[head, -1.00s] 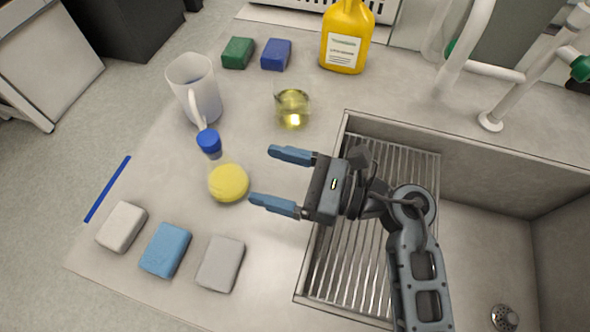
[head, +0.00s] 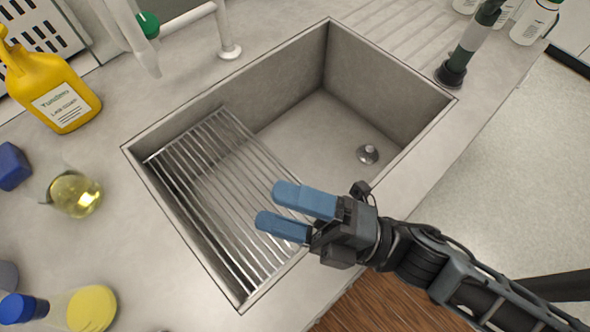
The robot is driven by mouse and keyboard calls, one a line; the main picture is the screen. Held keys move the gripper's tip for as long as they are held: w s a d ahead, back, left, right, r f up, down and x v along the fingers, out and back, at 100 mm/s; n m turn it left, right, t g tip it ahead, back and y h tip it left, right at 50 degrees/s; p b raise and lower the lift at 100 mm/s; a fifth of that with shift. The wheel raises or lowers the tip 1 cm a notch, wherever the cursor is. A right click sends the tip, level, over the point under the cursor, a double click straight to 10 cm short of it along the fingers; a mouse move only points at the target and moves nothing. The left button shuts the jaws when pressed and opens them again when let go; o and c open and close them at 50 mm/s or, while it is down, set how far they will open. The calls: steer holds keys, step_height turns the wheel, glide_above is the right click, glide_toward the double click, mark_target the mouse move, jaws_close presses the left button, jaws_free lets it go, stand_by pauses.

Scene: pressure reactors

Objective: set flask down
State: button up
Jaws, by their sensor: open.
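A clear glass flask with yellow liquid (head: 75,194) stands on the grey counter, left of the sink. My gripper (head: 283,212) is over the near part of the sink's wire rack, well to the right of the flask and apart from it. Its two blue fingers point left, with a gap between them and nothing held. The flask's neck is faint against the counter.
The sink (head: 355,125) has a wire rack (head: 215,165) on its left side and a drain at right. A yellow bottle (head: 52,90), blue block (head: 12,166), blue-capped vial (head: 20,308) and yellow disc (head: 92,308) stand around the flask. A white tap pipe (head: 226,30) rises behind the sink.

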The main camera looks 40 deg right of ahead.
steer(key=s+d+m+g+h, duration=0.3)
steer(key=s+d+m+h, duration=0.8)
steer(key=m, duration=1.1)
steer(key=shift+s+r+m+h, duration=0.3)
steer(key=shift+s+m, duration=0.1)
steer(key=shift+s, duration=0.7)
